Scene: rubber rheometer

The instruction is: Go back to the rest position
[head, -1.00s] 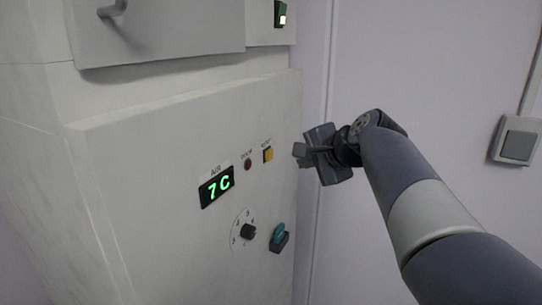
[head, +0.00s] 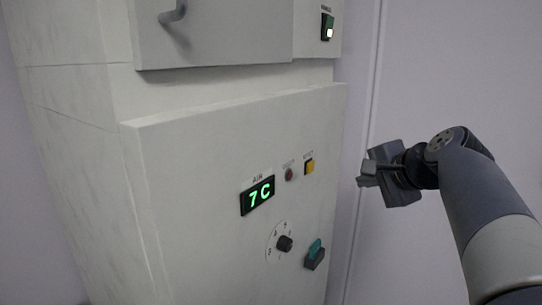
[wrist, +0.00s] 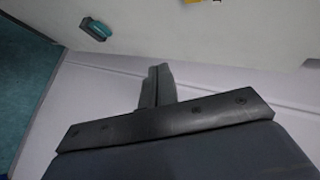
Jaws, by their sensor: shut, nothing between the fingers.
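My gripper (head: 368,174) is at the right of the head view, in front of the pale wall and to the right of the machine's front panel. It touches nothing that I can see. In the wrist view the fingers of my gripper (wrist: 157,85) are together, with nothing between them. My arm comes in from the lower right of the head view.
The rheometer cabinet (head: 190,150) fills the left. Its panel has a green "7C" display (head: 257,195), a yellow button (head: 309,166), a black knob (head: 285,243) and a teal switch (head: 315,253). The wall beside it is bare. Teal floor (wrist: 25,75) shows in the wrist view.

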